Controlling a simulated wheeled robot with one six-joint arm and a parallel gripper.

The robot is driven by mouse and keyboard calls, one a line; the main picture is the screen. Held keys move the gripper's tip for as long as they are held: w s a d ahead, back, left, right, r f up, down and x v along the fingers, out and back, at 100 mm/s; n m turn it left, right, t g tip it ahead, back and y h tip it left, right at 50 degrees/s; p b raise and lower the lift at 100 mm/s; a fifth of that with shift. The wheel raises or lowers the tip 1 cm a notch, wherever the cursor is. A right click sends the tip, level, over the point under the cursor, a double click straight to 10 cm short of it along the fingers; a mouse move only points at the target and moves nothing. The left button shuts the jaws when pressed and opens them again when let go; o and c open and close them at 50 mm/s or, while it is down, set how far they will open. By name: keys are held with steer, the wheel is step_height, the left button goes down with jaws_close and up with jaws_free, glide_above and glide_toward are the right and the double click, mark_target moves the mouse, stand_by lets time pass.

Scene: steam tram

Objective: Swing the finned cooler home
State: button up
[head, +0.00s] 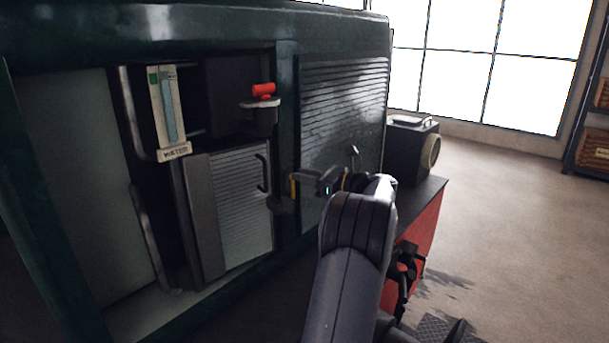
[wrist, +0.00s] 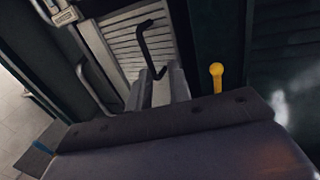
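The finned cooler (head: 243,205) is a pale grey panel with horizontal fins and a darker grey side. It stands at an angle in the opening of the dark green tram body. A black bent handle (head: 262,173) is on its right part. In the wrist view the fins (wrist: 145,45) and the handle (wrist: 146,45) show ahead of my gripper (wrist: 160,80). The two fingers are apart, with the handle's lower end seen between their tips; contact cannot be told. In the head view my gripper (head: 305,182) is right of the handle, partly hidden by my arm.
A yellow-knobbed lever (wrist: 216,72) stands just right of my gripper. A water gauge (head: 168,110) and grey rails are left of the cooler. A red valve knob (head: 263,90) is above it. A louvred panel (head: 340,120) is to the right. Open floor lies far right.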

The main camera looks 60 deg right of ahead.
steer(key=shift+s, duration=0.15)
steer(key=s+d+b, duration=0.1)
steer(key=s+b, duration=0.2)
steer(key=s, duration=0.7)
steer(key=shift+s+d, duration=0.2)
steer(key=shift+s, duration=0.05)
steer(key=shift+r, duration=0.1)
